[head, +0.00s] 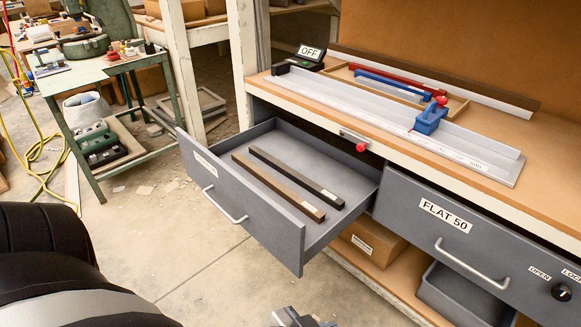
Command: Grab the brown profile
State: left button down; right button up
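The brown profile (277,186) is a long, thin bar lying flat in the open grey drawer (243,205). A black profile (296,178) lies beside it, roughly parallel, toward the bench side, with a narrow gap between them. The tip of a gripper (302,318), seemingly my left one, shows at the bottom edge, below and in front of the drawer and apart from it. It is mostly cut off, so its opening is unclear. My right gripper is out of view.
The bench top bears a long metal guide with a blue clamp (431,118), a tray with red (400,79) and blue profiles, and a box marked OFF (309,55). A shut drawer marked FLAT 50 (446,225) is at right.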

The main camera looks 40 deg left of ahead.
aim_at(318, 216)
jog(key=u, duration=0.8)
jog(key=i, duration=1.2)
jog(key=u, duration=1)
